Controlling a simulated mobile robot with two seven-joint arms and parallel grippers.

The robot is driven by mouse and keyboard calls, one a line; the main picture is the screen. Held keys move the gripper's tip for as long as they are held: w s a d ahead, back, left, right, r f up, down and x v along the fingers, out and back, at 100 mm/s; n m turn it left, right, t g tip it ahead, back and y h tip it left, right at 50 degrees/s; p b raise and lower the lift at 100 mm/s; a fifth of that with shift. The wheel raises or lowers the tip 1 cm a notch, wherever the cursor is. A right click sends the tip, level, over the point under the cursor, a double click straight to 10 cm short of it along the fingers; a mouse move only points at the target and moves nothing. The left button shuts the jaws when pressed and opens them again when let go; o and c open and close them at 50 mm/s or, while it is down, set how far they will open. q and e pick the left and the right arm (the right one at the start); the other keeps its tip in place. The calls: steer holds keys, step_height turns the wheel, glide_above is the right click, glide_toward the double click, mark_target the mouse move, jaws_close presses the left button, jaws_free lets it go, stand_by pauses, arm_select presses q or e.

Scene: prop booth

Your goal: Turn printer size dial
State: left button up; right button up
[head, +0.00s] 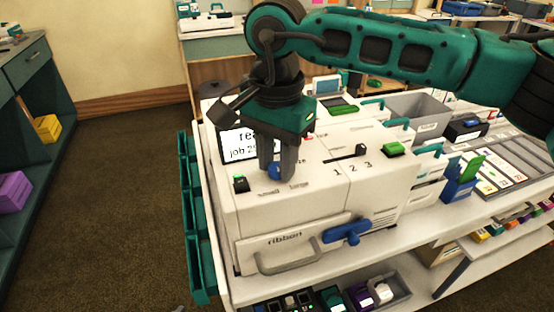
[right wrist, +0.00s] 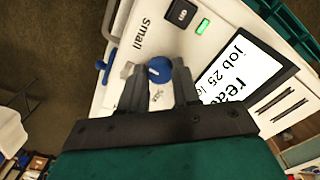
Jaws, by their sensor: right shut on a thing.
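The white printer (head: 250,212) stands on a white table. Its blue size dial (head: 274,172) is on the top face, behind the labels "small" and "large". My right gripper (head: 276,170) reaches down from above and is shut on the dial. In the right wrist view the blue dial (right wrist: 158,69) sits between the two fingers of the right gripper (right wrist: 159,82), with a small white mark on its face. The word "small" reads beside it, and the "size" label is partly covered. The dial's exact setting is hard to tell. My left gripper is not in view.
A screen (head: 238,146), partly covered by my gripper, and a black switch (head: 241,184) are close to the dial. Floor is clear at left.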

mark_target(277, 167)
steer(key=m+b, duration=0.2)
steer(key=m, duration=0.2)
steer(key=shift+f, duration=0.1)
steer(key=shift+m+b, duration=0.95)
steer(key=shift+m, duration=1.05)
steer(key=o, duration=1.1)
steer(key=shift+c, duration=0.2)
steer(key=shift+r, duration=0.25)
step_height(277, 167, up, 13)
steer(key=shift+f+p, duration=0.15)
steer(key=shift+p, duration=0.25)
